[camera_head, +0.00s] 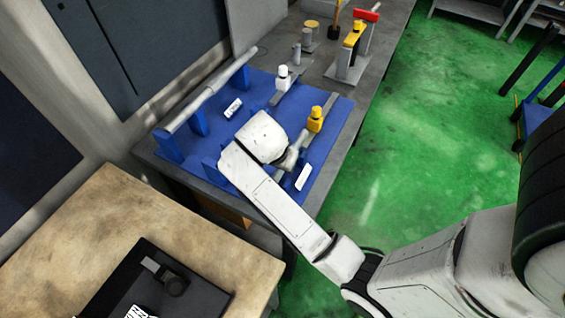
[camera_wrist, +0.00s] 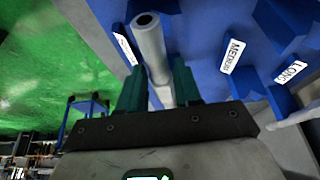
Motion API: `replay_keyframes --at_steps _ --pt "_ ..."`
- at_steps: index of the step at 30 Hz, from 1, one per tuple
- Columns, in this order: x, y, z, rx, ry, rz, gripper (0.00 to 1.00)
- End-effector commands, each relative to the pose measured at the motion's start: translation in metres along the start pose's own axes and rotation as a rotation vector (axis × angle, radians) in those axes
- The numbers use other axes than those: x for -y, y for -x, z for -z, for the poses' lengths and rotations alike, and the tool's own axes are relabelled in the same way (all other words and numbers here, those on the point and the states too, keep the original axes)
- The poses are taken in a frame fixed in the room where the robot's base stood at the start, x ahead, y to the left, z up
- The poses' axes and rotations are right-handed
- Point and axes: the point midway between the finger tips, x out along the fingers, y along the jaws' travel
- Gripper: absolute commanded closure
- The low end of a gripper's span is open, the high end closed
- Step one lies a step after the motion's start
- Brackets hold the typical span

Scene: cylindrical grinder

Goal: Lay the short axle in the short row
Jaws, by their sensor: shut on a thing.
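My gripper (camera_wrist: 162,85) shows in the wrist view with two dark green fingers. It is shut on a grey axle (camera_wrist: 150,45) with a dark hole in its near end. The axle is above the blue board (camera_wrist: 200,30); whether it touches a support is unclear. A white label (camera_wrist: 125,48) beside the axle is too oblique to read. Blue supports stand by the labels MEDIUM (camera_wrist: 232,56) and LONG (camera_wrist: 291,72). In the head view my arm covers the board's middle and the held axle cannot be made out clearly.
A long axle (camera_head: 209,90) lies on blue supports along the board's left side. A stand with a red-and-yellow top (camera_head: 352,50) is behind. Green floor (camera_head: 430,130) is open at right.

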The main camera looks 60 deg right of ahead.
Motion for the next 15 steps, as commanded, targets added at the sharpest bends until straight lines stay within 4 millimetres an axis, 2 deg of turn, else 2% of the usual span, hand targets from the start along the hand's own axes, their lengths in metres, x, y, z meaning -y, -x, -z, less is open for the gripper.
replay_keyframes --at_steps 3,15 --pt "0.0002 -0.0048 -0.0094 -0.002 0.001 0.004 1.00" --pt "-0.0002 -0.0064 -0.0102 -0.001 0.000 0.003 1.00"
